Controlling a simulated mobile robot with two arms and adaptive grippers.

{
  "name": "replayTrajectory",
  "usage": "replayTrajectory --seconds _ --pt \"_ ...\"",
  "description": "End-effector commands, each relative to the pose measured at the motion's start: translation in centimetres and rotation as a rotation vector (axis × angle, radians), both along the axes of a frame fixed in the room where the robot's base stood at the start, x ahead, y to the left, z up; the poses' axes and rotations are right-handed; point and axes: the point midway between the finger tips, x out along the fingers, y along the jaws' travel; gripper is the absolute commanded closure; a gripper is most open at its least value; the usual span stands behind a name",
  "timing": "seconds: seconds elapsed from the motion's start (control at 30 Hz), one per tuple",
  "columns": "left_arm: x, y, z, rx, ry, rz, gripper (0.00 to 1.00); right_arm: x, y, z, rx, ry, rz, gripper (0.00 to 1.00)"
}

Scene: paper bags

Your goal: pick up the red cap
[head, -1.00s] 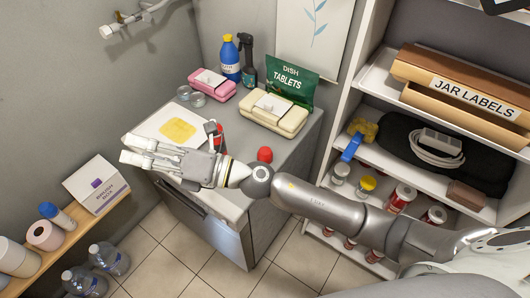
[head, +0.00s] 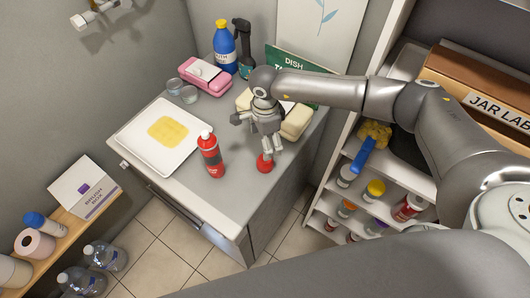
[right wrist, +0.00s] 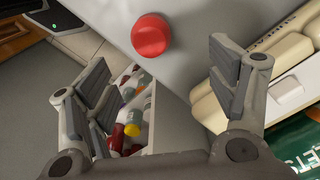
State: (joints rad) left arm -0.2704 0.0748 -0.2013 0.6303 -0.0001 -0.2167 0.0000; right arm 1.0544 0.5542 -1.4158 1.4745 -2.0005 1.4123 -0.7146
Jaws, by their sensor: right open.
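The red cap (head: 265,163) sits on the grey counter top (head: 215,196), near its right edge. It also shows in the right wrist view (right wrist: 151,36), at the top middle, ahead of the gap between my fingers. My right gripper (head: 270,150) points down over the cap, its fingers overlapping the cap's top edge in the head view. In the right wrist view its fingers (right wrist: 163,85) are wide apart with nothing between them. Whether they touch the cap cannot be told. My left gripper is not in view.
A white tray (head: 190,117) with a yellow cloth lies further left. A shelf with jars (head: 375,189) stands to the right, beyond the counter edge.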

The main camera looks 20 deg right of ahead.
Motion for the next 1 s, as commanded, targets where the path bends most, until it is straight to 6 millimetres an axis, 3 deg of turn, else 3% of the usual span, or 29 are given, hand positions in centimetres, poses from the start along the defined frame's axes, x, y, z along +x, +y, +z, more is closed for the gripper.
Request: replayTrajectory --seconds 0.2,0.33,0.47,0.7,0.8,1.0 --pt "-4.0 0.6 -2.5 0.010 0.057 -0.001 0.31 -0.2 0.2 -3.8 0.003 0.003 0.000 0.21" --pt "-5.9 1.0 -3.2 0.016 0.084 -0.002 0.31 -0.2 0.2 -5.1 0.005 0.002 0.001 0.21" --pt "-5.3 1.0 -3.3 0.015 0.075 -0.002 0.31 -0.3 0.3 -5.7 0.005 0.002 0.001 0.21" --pt "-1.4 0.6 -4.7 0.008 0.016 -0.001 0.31 -0.6 0.6 -9.3 0.005 0.003 0.000 0.21" --pt "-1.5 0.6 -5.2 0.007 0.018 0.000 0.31 -0.5 0.6 -10.2 0.006 0.002 -0.001 0.21" --pt "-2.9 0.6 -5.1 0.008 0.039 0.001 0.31 -0.5 0.5 -10.2 0.007 0.001 0.000 0.21"
